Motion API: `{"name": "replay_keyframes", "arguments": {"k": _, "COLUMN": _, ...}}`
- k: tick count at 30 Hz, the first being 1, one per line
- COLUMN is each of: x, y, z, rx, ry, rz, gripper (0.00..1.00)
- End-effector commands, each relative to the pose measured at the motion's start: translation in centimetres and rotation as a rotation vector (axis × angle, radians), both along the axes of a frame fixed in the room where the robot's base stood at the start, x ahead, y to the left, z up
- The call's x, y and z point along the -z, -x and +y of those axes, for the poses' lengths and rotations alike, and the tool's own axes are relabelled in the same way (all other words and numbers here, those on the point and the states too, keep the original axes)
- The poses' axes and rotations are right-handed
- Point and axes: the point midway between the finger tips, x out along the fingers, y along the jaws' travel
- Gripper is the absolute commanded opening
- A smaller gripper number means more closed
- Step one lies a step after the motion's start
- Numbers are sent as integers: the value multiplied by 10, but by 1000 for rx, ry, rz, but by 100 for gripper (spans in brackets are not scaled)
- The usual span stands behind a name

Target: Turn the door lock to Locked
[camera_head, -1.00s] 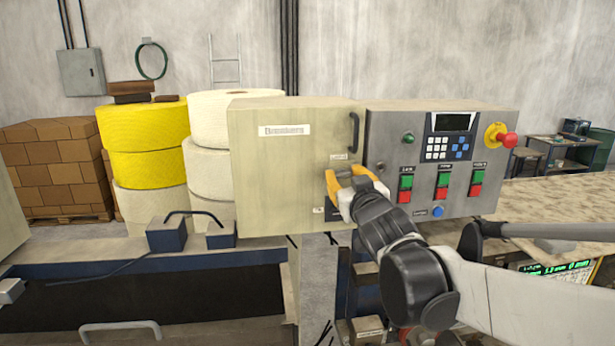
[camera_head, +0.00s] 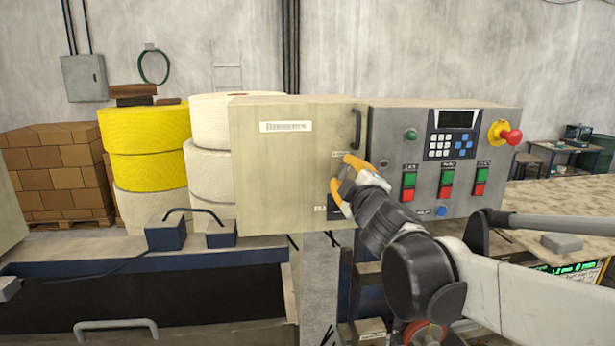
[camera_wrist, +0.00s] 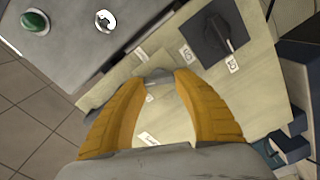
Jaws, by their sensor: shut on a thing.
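The beige cabinet door (camera_head: 285,165) stands at the middle of the head view, with a black handle (camera_head: 356,130) at its upper right. My gripper (camera_head: 341,182) is at the door's right side, just below a small label (camera_head: 340,154). Its two yellow fingers stand one above the other there. In the wrist view the fingertips (camera_wrist: 158,76) come together at the door face, shut on the door lock. Small labels (camera_wrist: 140,53) lie by the fingertips.
A black rotary switch (camera_wrist: 215,38) sits close to the fingers on the same door. The grey control panel (camera_head: 400,150) adjoins on the right, with green and red buttons and a red emergency stop (camera_head: 508,137). Yellow and white rolls (camera_head: 150,155) stand behind on the left.

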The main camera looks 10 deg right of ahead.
Motion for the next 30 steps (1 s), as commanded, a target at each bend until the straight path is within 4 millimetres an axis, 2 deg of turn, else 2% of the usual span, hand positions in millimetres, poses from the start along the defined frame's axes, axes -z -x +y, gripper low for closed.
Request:
{"name": "replay_keyframes", "arguments": {"k": 15, "x": 1, "y": 0, "z": 1, "rx": 1, "ry": 388, "rz": -1, "gripper": 6}}
{"name": "replay_keyframes", "arguments": {"k": 30, "x": 1, "y": 0, "z": 1, "rx": 1, "ry": 495, "rz": -1, "gripper": 6}}
